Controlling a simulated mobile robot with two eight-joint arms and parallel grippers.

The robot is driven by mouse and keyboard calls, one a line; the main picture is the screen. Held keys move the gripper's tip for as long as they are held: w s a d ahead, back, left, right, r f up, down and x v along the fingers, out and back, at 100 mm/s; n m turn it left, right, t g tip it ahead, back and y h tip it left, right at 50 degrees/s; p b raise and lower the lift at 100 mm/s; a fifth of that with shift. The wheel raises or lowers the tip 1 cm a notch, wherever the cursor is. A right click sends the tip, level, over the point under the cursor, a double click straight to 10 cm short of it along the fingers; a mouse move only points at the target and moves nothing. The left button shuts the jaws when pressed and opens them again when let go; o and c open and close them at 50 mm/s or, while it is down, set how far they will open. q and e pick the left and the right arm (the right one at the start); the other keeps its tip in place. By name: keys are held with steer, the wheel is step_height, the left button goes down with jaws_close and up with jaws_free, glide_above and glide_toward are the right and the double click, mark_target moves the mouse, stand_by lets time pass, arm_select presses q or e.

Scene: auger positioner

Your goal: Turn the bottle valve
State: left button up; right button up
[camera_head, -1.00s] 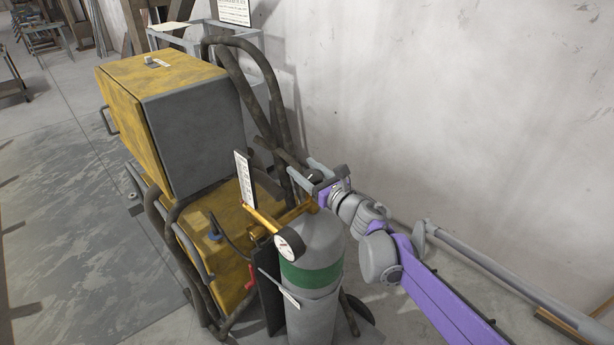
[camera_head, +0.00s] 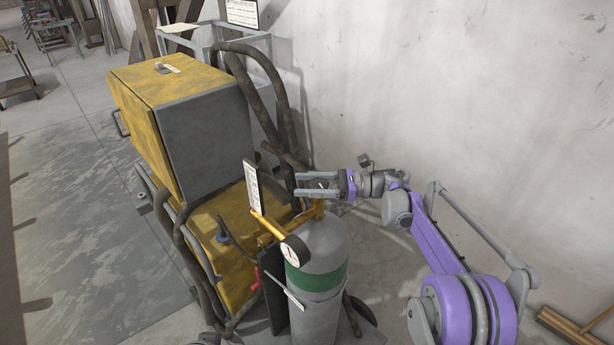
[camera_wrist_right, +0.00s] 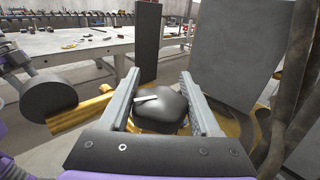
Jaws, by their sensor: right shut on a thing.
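The gas bottle (camera_head: 317,247) is grey with a green band and stands upright at the back of the yellow machine. Its brass fitting carries a round gauge (camera_head: 294,250). In the right wrist view the dark bottle valve knob (camera_wrist_right: 160,112), with a pale marker on top, sits between the fingers of my right gripper (camera_wrist_right: 158,76). In the head view this gripper (camera_head: 298,185) lies level over the bottle's top, its fingers on either side of the valve, shut on it. The fingers partly hide the knob there. My left gripper is not in view.
The yellow and grey machine (camera_head: 195,130) stands left of the bottle, with thick dark hoses (camera_head: 285,110) behind the valve. A white wall (camera_head: 450,90) rises close behind my right arm.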

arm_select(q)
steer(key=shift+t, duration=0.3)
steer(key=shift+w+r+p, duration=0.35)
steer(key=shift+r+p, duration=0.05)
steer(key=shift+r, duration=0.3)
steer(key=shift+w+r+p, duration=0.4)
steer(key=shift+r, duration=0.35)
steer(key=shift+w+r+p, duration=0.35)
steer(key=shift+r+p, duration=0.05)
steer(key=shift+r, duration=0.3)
arm_select(e)
steer(key=shift+s+n+g+h, duration=0.2)
steer(key=shift+n+g, duration=0.65)
steer(key=shift+g, duration=0.45)
steer(key=shift+s+n+g+h, duration=0.2)
steer(key=shift+n+g, duration=0.65)
steer(key=shift+g, duration=0.45)
steer(key=o, duration=1.4)
steer(key=shift+c, duration=0.2)
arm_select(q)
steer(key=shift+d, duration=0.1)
